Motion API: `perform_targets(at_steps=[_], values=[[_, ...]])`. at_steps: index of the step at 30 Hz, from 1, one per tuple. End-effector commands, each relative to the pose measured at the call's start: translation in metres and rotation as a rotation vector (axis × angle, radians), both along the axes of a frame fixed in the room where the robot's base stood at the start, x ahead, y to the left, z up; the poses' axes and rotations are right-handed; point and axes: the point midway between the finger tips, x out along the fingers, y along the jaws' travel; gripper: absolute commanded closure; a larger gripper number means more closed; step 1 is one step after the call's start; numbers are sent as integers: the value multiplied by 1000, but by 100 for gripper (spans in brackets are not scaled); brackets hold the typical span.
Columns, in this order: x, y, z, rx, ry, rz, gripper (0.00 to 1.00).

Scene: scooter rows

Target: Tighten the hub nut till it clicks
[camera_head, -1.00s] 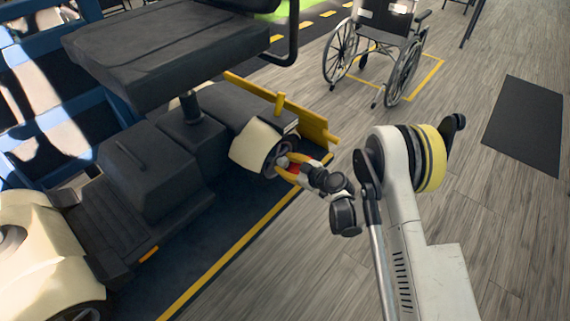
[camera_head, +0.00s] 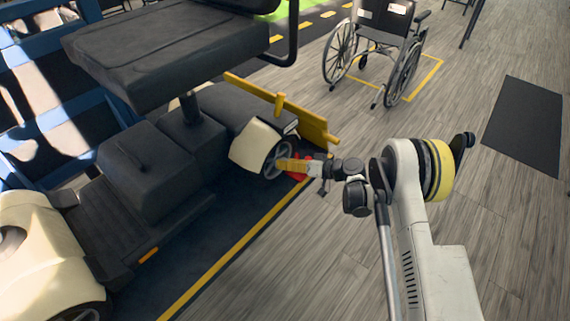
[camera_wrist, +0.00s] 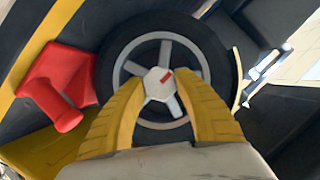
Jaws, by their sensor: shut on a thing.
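The hub nut (camera_wrist: 158,80) is a pale hexagon with a small red mark, at the centre of the scooter's wheel in the wrist view. The wheel (camera_wrist: 207,45) has a black tyre and grey spokes; it also shows in the head view (camera_head: 266,170), under a cream fender. My gripper (camera_wrist: 159,96) has ribbed yellow fingers, one on each side of the nut, and is shut on it. In the head view my gripper (camera_head: 281,165) reaches the wheel from the right, and the nut is hidden there.
A red block (camera_wrist: 56,84) lies beside the wheel. A yellow rail (camera_head: 300,117) stands behind it. A wheelchair (camera_head: 380,45) is parked at the back, with a dark mat (camera_head: 528,125) at the right. The wooden floor between is open.

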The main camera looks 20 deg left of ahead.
Motion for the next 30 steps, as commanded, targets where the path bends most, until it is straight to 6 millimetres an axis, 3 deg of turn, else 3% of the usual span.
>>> perform_targets(at_steps=[15, 30], values=[[-1, 1, -1, 124, 300, 3, 93], [-1, 1, -1, 143, 351, 4, 93]])
